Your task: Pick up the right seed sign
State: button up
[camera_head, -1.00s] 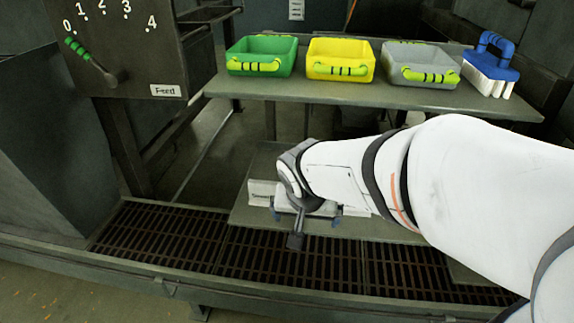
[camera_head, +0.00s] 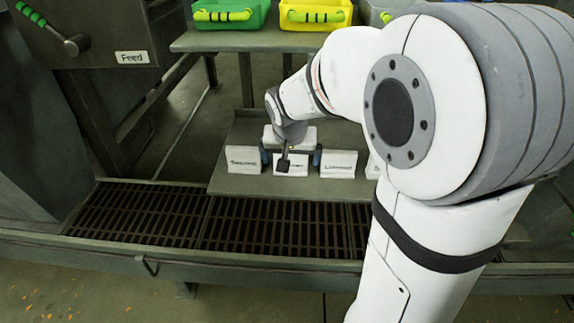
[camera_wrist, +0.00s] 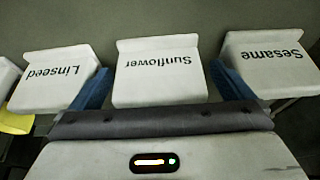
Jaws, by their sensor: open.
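Small white seed signs stand in a row on a grey shelf (camera_head: 240,187). In the wrist view they read, upside down, Linseed (camera_wrist: 55,75) at left, Sunflower (camera_wrist: 160,75) in the middle and Sesame (camera_wrist: 268,62) at right. My gripper (camera_wrist: 159,70) is open, with one blue finger on each side of the Sunflower sign. I cannot tell whether the fingers touch it. In the head view my gripper (camera_head: 291,157) partly hides the Sunflower sign (camera_head: 299,169). The Sesame sign (camera_head: 243,160) stands to its left and the Linseed sign (camera_head: 338,164) to its right.
A fourth sign (camera_head: 374,166) is partly hidden by my arm. An upper shelf (camera_head: 230,42) bears a green bin (camera_head: 230,13), a yellow bin (camera_head: 316,15) and a grey bin (camera_head: 375,12). A feed lever (camera_head: 72,46) is at upper left. A grating (camera_head: 130,215) lies in front.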

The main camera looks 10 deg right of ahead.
jog(key=shift+w+f, duration=0.15)
jog(key=shift+f, duration=0.25)
jog(key=shift+r, duration=0.1)
jog(key=c, duration=1)
jog(key=shift+r, duration=0.1)
